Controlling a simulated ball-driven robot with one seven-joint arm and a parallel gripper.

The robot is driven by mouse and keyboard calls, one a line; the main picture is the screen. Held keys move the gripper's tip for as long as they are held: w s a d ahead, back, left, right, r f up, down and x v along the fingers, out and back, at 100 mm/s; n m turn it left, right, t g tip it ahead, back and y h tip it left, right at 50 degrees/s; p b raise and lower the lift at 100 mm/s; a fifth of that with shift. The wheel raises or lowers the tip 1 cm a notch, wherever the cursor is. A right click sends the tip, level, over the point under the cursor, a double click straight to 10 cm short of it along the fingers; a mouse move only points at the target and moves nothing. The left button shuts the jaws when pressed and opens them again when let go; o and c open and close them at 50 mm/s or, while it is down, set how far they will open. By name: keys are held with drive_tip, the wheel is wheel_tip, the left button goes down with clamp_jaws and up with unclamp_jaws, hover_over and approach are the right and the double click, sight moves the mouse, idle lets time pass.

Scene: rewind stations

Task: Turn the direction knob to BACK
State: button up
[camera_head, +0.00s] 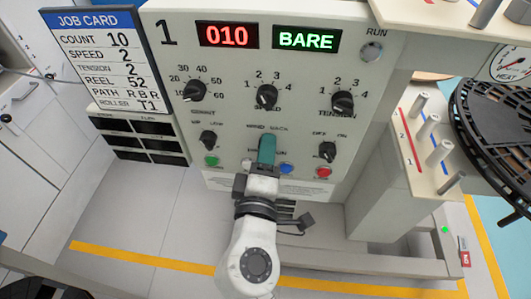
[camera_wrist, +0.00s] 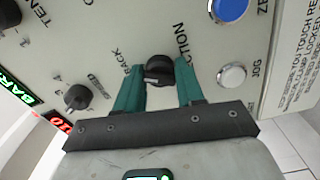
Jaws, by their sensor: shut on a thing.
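The direction knob (camera_wrist: 159,70) is a small black knob on the pale panel, seen in the wrist view. My gripper (camera_wrist: 160,84) has a teal finger on each side of it and is shut on it. The word BACK is printed to the knob's left in that view, and part of the word DIRECTION to its right. Which way the knob's pointer faces is not clear. In the head view my gripper (camera_head: 267,148) reaches the panel just below the WIND and BACK labels and hides the knob.
Other knobs surround it: count (camera_head: 195,90), speed (camera_head: 266,97), tension (camera_head: 343,101), a small left knob (camera_head: 208,137) and an OFF/ON knob (camera_head: 327,150). Green (camera_head: 211,160), blue (camera_head: 287,168) and red (camera_head: 323,172) buttons sit close below. A black reel (camera_head: 500,115) stands at right.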

drive_tip(key=shift+f, duration=0.1)
drive_tip(key=o, duration=1)
drive_tip(key=s, duration=1)
drive_tip(key=shift+s+a, duration=0.15)
drive_tip(key=shift+s, duration=0.25)
